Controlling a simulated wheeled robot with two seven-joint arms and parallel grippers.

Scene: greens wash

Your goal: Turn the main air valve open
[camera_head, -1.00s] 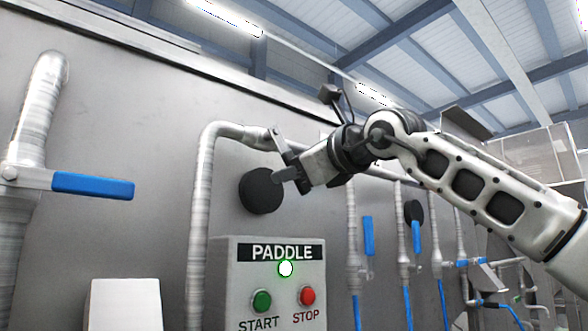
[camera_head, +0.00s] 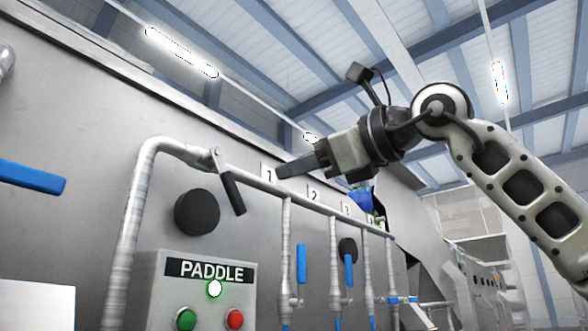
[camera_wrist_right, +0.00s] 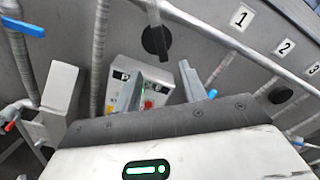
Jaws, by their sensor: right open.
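The black-handled valve (camera_head: 229,187) is on the pipe at the top of the panel, just left of the number 1 plate. Its lever slants down and to the right across the pipe. In the right wrist view, a dark lever and round black disc (camera_wrist_right: 155,42) show on the panel near the pipe. My right gripper (camera_head: 283,170) is to the right of the valve lever and apart from it, in front of the panel near the 1 plate. It is open and empty. My left gripper is not in view.
Below stands the PADDLE box (camera_head: 207,283) with a green and a red button. A blue lever (camera_head: 33,178) is at the left. Several blue-handled valves (camera_head: 302,264) hang on thin pipes to the right. Open air lies above the panel.

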